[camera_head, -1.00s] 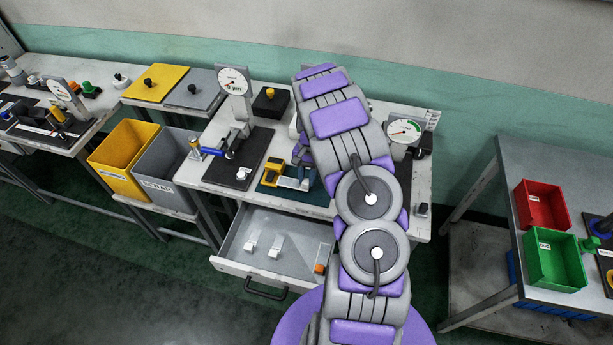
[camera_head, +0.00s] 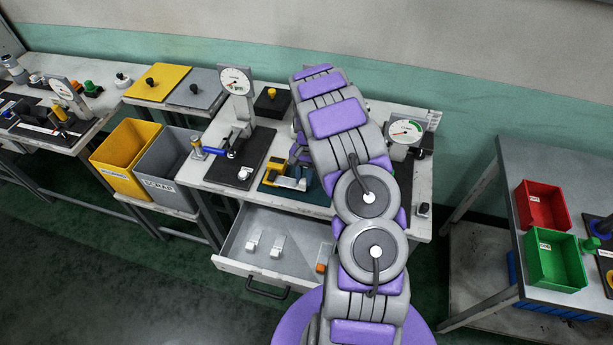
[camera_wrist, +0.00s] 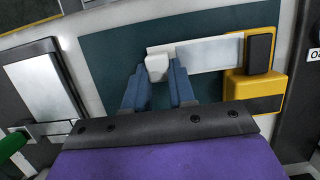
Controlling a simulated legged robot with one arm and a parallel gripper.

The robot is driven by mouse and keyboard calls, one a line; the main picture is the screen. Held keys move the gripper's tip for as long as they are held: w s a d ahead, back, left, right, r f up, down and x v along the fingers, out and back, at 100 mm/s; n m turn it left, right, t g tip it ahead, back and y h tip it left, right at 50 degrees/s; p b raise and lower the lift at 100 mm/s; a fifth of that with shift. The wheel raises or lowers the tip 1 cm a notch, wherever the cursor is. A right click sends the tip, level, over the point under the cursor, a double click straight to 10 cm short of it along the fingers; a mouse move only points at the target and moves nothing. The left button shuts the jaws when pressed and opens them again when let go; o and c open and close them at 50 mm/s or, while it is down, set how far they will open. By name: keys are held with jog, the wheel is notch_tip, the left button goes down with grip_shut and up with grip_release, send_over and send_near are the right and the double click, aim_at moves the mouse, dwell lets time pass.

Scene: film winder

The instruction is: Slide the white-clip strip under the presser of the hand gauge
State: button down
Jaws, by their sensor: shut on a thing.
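My gripper (camera_wrist: 158,88), with blue fingers, is shut on the white clip (camera_wrist: 157,67) at the left end of a pale, flat strip (camera_wrist: 208,53) in the wrist view. The strip runs right to a yellow block with a black piece (camera_wrist: 259,54). I cannot tell whether its far end is under that piece or only against it. The yellow block also shows in the head view (camera_head: 273,168), left of my gripper (camera_head: 306,180), which my arm partly hides. A dial gauge on a stand (camera_head: 236,82) and another dial gauge (camera_head: 404,130) stand on the bench.
A dark teal mat (camera_wrist: 108,50) lies under the strip. An open drawer (camera_head: 262,266) below the bench holds white-clipped pieces and an orange one. Yellow (camera_head: 127,153) and grey (camera_head: 165,175) bins stand left. Red (camera_head: 541,204) and green (camera_head: 553,259) bins stand right.

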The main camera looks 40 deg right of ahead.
aim_at(283, 180)
jog(key=shift+w+a, duration=0.25)
jog(key=shift+w, duration=0.3)
jog(key=shift+a, duration=0.3)
dwell(0.6)
jog(key=shift+w+a+p, duration=0.3)
jog(key=shift+w+a, duration=0.55)
jog(key=shift+w, duration=0.25)
jog(key=shift+w+a+p, duration=0.25)
jog(key=shift+w+a, duration=0.6)
jog(key=shift+w, duration=0.25)
dwell(2.3)
jog(key=c, duration=0.9)
grip_release()
jog(key=shift+o, duration=0.2)
jog(key=p+v, duration=0.1)
jog(key=v, duration=1.6)
jog(key=shift+p, duration=0.4)
